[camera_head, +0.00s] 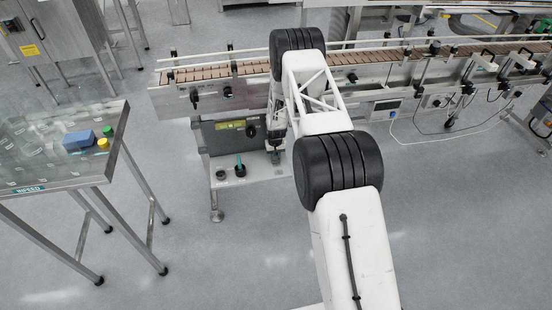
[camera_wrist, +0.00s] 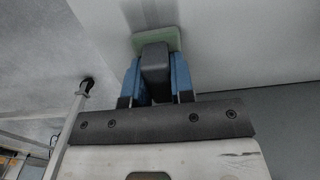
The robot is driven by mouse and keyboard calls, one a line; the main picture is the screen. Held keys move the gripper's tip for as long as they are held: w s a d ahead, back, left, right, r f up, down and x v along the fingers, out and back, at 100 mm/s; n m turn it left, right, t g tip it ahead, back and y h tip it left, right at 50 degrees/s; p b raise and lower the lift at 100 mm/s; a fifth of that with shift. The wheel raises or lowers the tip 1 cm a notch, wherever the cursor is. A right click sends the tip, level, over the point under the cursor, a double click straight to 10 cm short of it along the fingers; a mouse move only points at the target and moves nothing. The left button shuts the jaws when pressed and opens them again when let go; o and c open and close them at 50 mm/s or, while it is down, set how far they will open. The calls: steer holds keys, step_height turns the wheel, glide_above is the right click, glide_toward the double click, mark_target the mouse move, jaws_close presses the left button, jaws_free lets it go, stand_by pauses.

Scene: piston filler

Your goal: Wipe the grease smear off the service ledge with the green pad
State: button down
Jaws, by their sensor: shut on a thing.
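In the wrist view my gripper (camera_wrist: 155,80) has its blue fingers closed on the dark handle (camera_wrist: 155,62) of the green pad (camera_wrist: 170,40). The pad is at or just above the pale service ledge (camera_wrist: 225,50); I cannot tell whether it touches. A faint grey streak (camera_wrist: 150,12), perhaps the grease smear, runs along the ledge beyond the pad. In the head view the ledge (camera_head: 245,176) sticks out low in front of the conveyor. My wrist is above its right part, and my arm hides part of that area.
A teal upright item (camera_head: 240,167) and a small dark item (camera_head: 220,174) stand on the ledge's left part. The conveyor (camera_head: 200,73) runs behind. At left, a steel table (camera_head: 115,140) holds a blue block (camera_head: 79,140) and yellow and green items. Open floor lies between.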

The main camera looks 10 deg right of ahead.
mark_target(280, 176)
steer(key=shift+w, duration=0.25)
steer(key=shift+w+f, duration=0.1)
steer(key=shift+w, duration=0.35)
steer(key=shift+f, duration=0.1)
steer(key=shift+s+r, duration=0.15)
steer(key=shift+r, duration=0.05)
steer(key=shift+s+f, duration=0.1)
steer(key=shift+s, duration=0.5)
steer(key=shift+s+r, duration=0.2)
steer(key=shift+s, duration=1.95)
steer(key=shift+s+f, duration=0.2)
steer(key=shift+s, duration=0.2)
steer(key=shift+s+r, duration=0.15)
steer(key=shift+s, duration=2.9)
steer(key=shift+s+r, duration=0.1)
steer(key=shift+r, duration=0.05)
step_height(280, 176, up, 8)
steer(key=shift+f, duration=0.2)
